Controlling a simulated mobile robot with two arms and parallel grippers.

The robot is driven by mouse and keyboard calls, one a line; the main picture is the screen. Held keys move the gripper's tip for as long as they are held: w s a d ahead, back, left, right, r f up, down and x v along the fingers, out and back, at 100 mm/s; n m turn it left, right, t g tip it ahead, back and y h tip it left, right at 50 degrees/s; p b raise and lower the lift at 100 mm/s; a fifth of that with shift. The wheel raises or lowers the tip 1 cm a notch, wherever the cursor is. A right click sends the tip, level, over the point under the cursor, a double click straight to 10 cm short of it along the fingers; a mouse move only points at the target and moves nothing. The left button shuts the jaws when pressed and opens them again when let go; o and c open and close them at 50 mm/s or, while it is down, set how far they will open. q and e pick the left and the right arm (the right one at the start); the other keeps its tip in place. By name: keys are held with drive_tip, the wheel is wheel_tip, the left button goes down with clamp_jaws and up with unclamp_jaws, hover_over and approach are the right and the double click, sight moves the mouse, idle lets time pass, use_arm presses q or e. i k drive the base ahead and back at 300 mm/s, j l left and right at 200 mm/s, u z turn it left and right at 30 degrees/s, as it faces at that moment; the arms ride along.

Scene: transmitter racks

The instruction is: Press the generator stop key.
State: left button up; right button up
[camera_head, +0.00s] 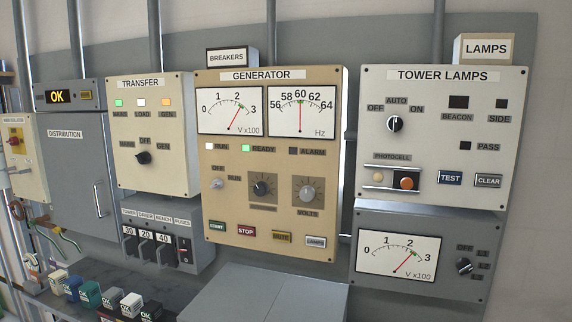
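The generator panel (272,211) is a tan box in the middle of the wall, labelled GENERATOR. The stop key (246,231) is a small dark red key marked STOP in the panel's bottom row. It sits between a green start key (217,226) and a yellowish key (281,237); a pale LAMPS key (316,242) is at the row's right end. Above, the RUN lamp (209,147) looks white, the READY lamp (246,148) green and the ALARM lamp (293,151) dark. Neither of my grippers is in view.
The transfer box (150,177) is left of the generator panel, and the tower lamps box (440,190) is right. A grey surface (265,295) juts out below the panel. A shelf (75,312) with several small coloured blocks is at lower left. Space before the stop key looks clear.

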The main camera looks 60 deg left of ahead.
sight(242, 230)
drive_tip(key=u, duration=2.2)
